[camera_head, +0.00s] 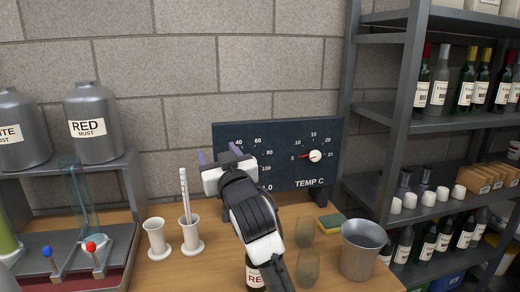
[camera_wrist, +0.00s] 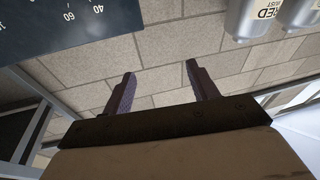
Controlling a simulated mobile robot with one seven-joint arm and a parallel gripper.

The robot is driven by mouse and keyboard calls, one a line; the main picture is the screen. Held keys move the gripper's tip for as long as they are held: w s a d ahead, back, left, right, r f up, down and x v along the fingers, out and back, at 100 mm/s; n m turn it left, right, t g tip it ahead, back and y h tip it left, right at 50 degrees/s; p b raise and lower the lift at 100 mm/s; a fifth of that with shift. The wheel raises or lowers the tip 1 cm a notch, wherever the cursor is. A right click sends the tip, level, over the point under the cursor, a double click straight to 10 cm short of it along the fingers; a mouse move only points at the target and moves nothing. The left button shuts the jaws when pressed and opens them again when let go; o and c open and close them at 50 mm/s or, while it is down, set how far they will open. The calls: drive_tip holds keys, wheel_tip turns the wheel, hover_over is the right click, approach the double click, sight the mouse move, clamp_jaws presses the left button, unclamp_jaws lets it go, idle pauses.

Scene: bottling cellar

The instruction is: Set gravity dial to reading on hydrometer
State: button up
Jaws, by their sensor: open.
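A dark dial panel (camera_head: 280,128) stands upright at the back of the table. Its left dial (camera_head: 262,140), with marks such as 40, 60 and 100 and part of a "1.0" label, is mostly hidden by my gripper; its pointer cannot be seen. A corner of the panel with 40 and 60 shows in the wrist view (camera_wrist: 50,25). My gripper (camera_head: 219,153) is open and empty in front of the panel's left edge; its fingers also show in the wrist view (camera_wrist: 160,70). A hydrometer (camera_head: 185,190) stands upright in a white holder (camera_head: 191,234); its reading is too small to tell.
The TEMP C dial (camera_head: 315,156) has a white knob and a red pointer toward 5. A white cup (camera_head: 157,240), a metal bucket (camera_head: 361,250), two glasses, a sponge (camera_head: 331,223) and a labelled bottle stand on the table. Shelves of bottles (camera_head: 440,80) rise at right.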

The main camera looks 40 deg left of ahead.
drive_tip(key=w+d+f+m+g+h+p, duration=0.1)
drive_tip(key=w+d+f+m+h, duration=0.1)
drive_tip(key=w+h, duration=0.25)
drive_tip(key=w+d+f+m+h+p, duration=0.1)
drive_tip(key=w+d+f+h+p, duration=0.15)
drive_tip(key=w, duration=0.35)
drive_tip(key=p+x, duration=0.3)
drive_tip(key=x, duration=1)
drive_tip(key=shift+f, duration=0.45)
drive_tip(key=shift+s, duration=0.1)
drive_tip(key=shift+c, duration=0.3)
drive_tip(key=c, duration=0.9)
